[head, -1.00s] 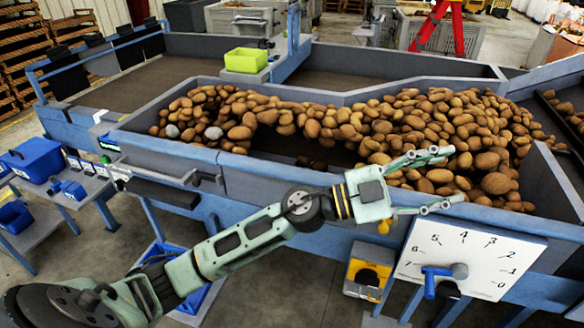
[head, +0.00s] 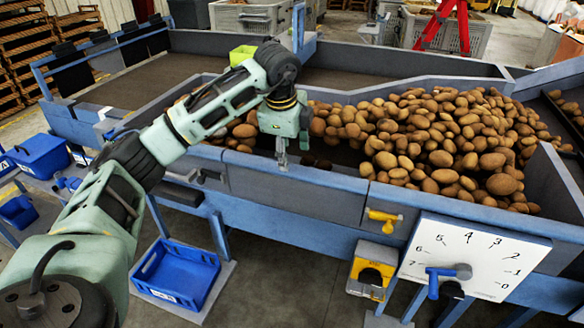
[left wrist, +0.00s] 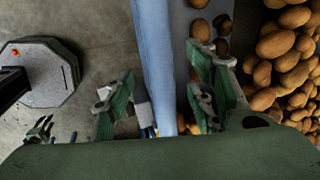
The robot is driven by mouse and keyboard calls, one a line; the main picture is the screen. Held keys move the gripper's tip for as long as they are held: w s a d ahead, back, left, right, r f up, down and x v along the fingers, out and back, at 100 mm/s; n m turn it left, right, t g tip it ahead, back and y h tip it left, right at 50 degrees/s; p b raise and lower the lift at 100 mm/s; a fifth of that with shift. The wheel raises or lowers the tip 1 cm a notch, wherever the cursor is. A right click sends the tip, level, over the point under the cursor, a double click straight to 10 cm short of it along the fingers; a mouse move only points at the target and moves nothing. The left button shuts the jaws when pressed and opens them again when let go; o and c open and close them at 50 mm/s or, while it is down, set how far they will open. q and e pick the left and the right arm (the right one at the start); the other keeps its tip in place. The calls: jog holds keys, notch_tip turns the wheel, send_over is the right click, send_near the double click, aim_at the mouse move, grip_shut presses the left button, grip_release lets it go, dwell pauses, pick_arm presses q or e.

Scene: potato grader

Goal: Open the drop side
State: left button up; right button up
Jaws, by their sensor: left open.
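The drop side (head: 293,192) is a grey panel with a blue top edge in the grader's front wall, standing upright. A yellow handle (head: 384,217) sits at its right end. My left gripper (head: 281,162) points down over its top edge and is open. In the left wrist view the blue top edge (left wrist: 155,60) lies between the two fingers (left wrist: 160,100), one outside the wall and one over the bed. I cannot tell how far down the fingers reach. A small claw-like shape (left wrist: 40,128) at the lower left of that view may be my right gripper.
Potatoes (head: 430,135) fill the bed behind the wall. A numbered dial plate (head: 470,255) with a blue lever and a yellow-fronted box (head: 371,270) are at the right front. A blue crate (head: 177,272) stands below at the left.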

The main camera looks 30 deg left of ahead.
aim_at(292, 167)
pick_arm(q)
jog(key=p+x, duration=0.1)
jog(key=x, duration=0.4)
jog(key=shift+f, duration=0.25)
jog(key=shift+p+x, duration=0.4)
jog(key=shift+x, duration=0.4)
jog(key=shift+w+d, duration=0.1)
jog(key=shift+d, duration=0.05)
jog(key=shift+c, duration=0.5)
grip_shut()
